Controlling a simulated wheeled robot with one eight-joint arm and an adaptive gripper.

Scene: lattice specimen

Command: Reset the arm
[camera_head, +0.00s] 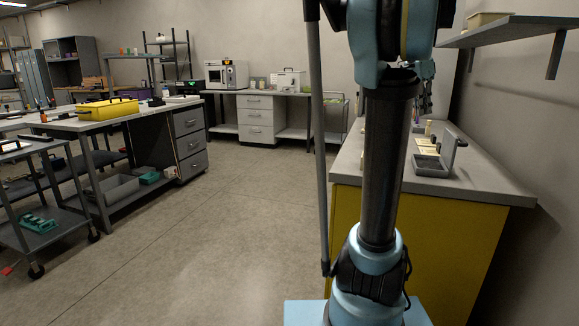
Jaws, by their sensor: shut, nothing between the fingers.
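My arm rises through the right half of the head view, with a blue base, a dark upright link and a blue joint at the top. My gripper (425,104) shows small and dark just right of the dark link, hanging above the far part of the yellow-fronted counter (480,190). It is shut and holds nothing. The upper arm hides part of the wrist.
On the counter stand a grey open case (436,160) and small items beside it. A wall shelf (500,30) juts out above right. A workbench with a yellow case (107,109) and a wheeled cart (40,215) stand left. The middle floor is clear.

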